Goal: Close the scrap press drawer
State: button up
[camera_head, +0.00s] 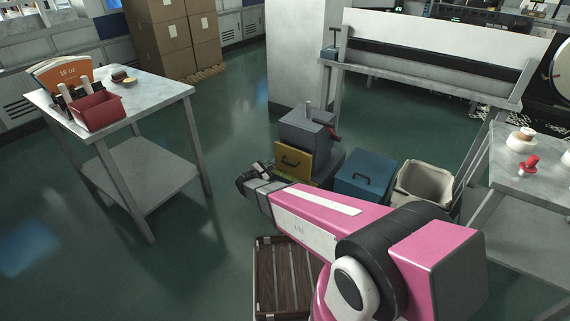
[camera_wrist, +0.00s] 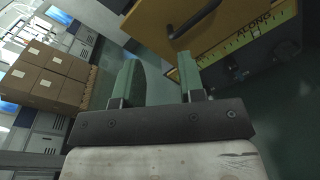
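The scrap press (camera_head: 305,130) is a grey box with a lever on top, standing on the floor near the pillar. Its yellow drawer (camera_head: 294,163) has a dark handle and faces the front left; it seems to stand out from the body, but how far is hard to tell. In the wrist view the drawer front (camera_wrist: 222,25) and its handle (camera_wrist: 194,19) show at the top, past the fingertips. My gripper (camera_head: 260,174) is just in front and left of the drawer. In the wrist view my gripper (camera_wrist: 158,70) has its green fingers apart, with nothing between them.
A blue box (camera_head: 365,178) with a handle and a beige bin (camera_head: 428,180) stand right of the press. A slatted wooden crate (camera_head: 280,278) lies below my arm. A steel table (camera_head: 150,92) is at left, another (camera_head: 535,175) at right. Floor left of my gripper is clear.

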aim_at(299, 155)
jog(key=w+d+f+m, duration=0.1)
jog(key=w+d+m, duration=0.1)
jog(key=d+m, duration=0.1)
jog(key=w+d+f+m, duration=0.2)
jog(key=w+d+m, duration=0.1)
jog(key=m, duration=0.1)
jog(key=w+d+f+m+g, duration=0.1)
jog(key=w+d+m, duration=0.1)
jog(key=d+m, duration=0.1)
jog(key=shift+w+d+f+m+y, duration=0.25)
jog(key=shift+f+m+y, duration=0.15)
jog(key=shift+m, duration=0.1)
grip_shut()
